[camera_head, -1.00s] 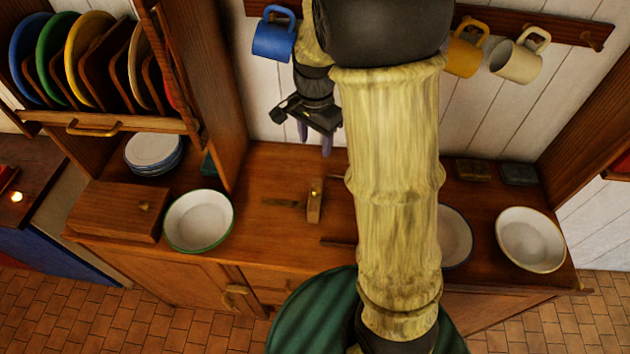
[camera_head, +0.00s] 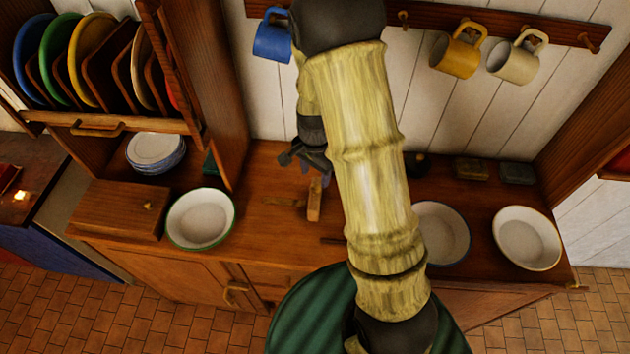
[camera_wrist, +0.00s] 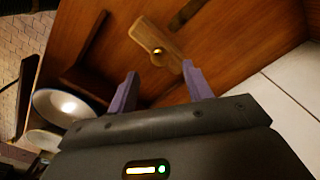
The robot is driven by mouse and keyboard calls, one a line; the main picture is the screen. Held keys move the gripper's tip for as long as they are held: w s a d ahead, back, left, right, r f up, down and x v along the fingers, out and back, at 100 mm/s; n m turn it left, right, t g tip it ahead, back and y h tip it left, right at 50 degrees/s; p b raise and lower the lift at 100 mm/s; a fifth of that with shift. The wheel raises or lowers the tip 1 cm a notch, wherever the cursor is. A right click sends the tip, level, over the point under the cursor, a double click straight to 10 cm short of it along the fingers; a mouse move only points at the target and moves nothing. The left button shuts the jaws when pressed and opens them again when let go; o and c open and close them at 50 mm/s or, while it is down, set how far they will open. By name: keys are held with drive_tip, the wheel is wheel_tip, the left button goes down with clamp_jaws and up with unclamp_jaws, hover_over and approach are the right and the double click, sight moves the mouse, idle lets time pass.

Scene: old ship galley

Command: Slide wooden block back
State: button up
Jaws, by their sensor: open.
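The light wooden block (camera_head: 314,200) sits on the counter, left of my arm, with a small brass knob on its top. A darker strip or slot (camera_head: 284,202) lies at its left. The block also shows in the wrist view (camera_wrist: 146,34), just beyond my fingertips. My gripper (camera_head: 312,172) hangs behind and above the block, partly hidden by my arm. In the wrist view its purple fingers (camera_wrist: 160,70) are apart with nothing between them. The block's knob lines up roughly with the gap, and no contact is visible.
A green-rimmed bowl (camera_head: 201,218) and a wooden box (camera_head: 118,209) stand to the left. Two bowls (camera_head: 443,233) (camera_head: 527,238) stand to the right. Mugs (camera_head: 457,54) hang on the back wall. A plate rack (camera_head: 100,126) rises at left.

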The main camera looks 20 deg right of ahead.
sight(315, 187)
drive_tip(key=shift+f+p, duration=0.3)
drive_tip(key=shift+f, duration=2.15)
clamp_jaws()
